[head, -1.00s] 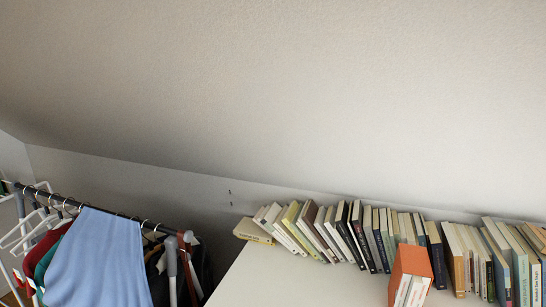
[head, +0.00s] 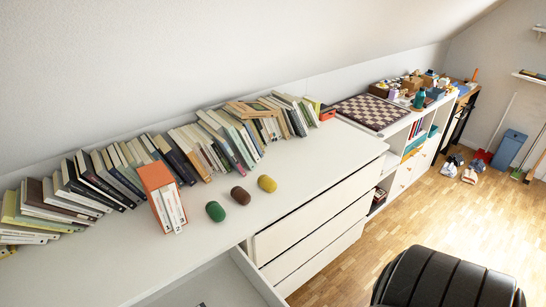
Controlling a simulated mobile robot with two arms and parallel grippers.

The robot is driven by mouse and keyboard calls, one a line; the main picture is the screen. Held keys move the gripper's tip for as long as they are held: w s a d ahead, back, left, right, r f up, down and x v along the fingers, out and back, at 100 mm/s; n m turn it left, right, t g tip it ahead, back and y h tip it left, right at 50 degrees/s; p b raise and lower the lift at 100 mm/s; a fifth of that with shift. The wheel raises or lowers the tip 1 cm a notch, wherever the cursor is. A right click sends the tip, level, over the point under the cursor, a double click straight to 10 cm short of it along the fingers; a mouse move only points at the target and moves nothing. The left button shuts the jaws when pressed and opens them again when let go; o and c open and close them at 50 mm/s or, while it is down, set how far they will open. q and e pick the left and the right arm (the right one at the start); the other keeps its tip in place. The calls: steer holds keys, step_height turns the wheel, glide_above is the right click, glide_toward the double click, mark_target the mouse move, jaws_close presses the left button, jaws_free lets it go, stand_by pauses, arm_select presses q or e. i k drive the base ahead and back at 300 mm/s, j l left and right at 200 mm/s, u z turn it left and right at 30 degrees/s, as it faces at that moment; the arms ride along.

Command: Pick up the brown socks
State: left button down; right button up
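Three small rolled, egg-shaped bundles lie in a row on the white dresser top (head: 285,190) in the head view. The brown socks (head: 241,196) are the middle bundle. The green bundle (head: 215,211) is to their left and the yellow bundle (head: 267,183) to their right, each apart from the brown one. Neither of my grippers shows in the view.
A row of books (head: 190,150) stands along the wall behind the bundles, with an orange box of books (head: 160,195) to their left. An open drawer (head: 215,285) juts out below. A black padded chair (head: 445,278) stands at lower right. A chessboard (head: 372,110) lies farther back. Wooden floor is clear between.

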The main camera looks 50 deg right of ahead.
mark_target(241, 196)
steer(key=z, duration=1.15)
steer(key=k+l+u, duration=0.1)
steer(key=k+l, duration=0.15)
